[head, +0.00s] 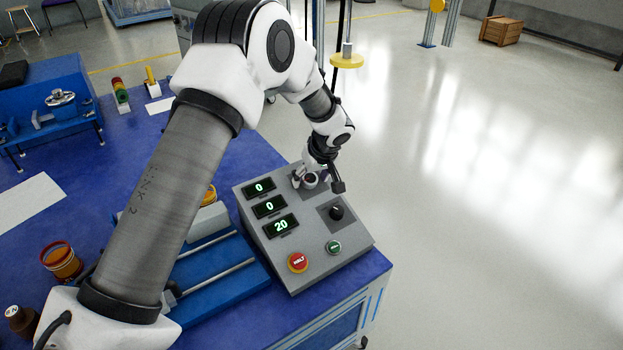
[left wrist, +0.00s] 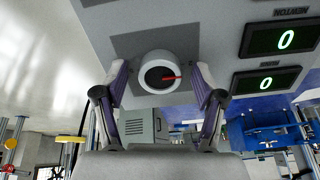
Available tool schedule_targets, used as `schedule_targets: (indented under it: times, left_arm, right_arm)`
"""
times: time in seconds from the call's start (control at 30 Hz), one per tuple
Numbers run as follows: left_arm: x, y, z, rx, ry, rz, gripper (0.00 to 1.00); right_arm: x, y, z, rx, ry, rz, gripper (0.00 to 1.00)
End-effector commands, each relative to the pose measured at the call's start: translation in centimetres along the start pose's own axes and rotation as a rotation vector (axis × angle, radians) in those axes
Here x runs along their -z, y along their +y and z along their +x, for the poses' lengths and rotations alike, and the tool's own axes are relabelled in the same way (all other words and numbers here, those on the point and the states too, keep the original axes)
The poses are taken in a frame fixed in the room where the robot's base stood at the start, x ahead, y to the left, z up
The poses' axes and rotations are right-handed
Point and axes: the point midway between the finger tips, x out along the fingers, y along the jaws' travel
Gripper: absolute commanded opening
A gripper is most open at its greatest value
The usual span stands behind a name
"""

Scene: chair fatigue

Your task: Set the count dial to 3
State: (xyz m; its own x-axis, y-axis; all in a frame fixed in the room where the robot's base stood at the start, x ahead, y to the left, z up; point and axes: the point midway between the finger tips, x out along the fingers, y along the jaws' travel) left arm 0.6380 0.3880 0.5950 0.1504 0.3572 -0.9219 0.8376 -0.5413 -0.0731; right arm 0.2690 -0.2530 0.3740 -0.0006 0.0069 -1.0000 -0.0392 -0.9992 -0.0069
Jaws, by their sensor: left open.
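The grey control box (head: 305,245) stands on the blue bench and carries several green number displays reading 0, 0 and 20. A white-rimmed dial (head: 310,181) is at its far end. In the left wrist view this dial (left wrist: 158,73) has a dark face and a red pointer. A second, black knob (head: 336,212) sits nearer. I cannot tell from any label which one is the count dial. My left gripper (head: 317,182) is open at the white-rimmed dial. In the left wrist view its fingers (left wrist: 159,85) stand on either side of the dial; contact is unclear. My right gripper is out of view.
A red button (head: 298,262) and a green button (head: 333,247) are on the box's near side. A blue fixture with rails (head: 215,265) lies left of the box.

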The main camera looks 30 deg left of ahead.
Motion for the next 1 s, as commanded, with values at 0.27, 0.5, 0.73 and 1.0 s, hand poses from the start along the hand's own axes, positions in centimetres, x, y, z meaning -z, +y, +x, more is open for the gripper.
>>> schedule_targets:
  times: [0.27,0.5,0.73,1.0]
  left_arm:
    - [0.0,0.0,-0.1,0.000,0.000,0.001,0.10]
    - [0.0,0.0,-0.1,0.000,0.000,0.005,0.10]
    - [0.0,0.0,-0.1,0.000,-0.001,0.054,0.10]
    - [0.1,-0.1,-0.3,-0.003,0.000,0.217,0.10]
  right_arm:
    - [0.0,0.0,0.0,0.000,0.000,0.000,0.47]
    - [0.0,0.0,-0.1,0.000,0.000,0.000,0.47]
    - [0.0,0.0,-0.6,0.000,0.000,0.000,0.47]
    - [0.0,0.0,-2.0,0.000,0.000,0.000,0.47]
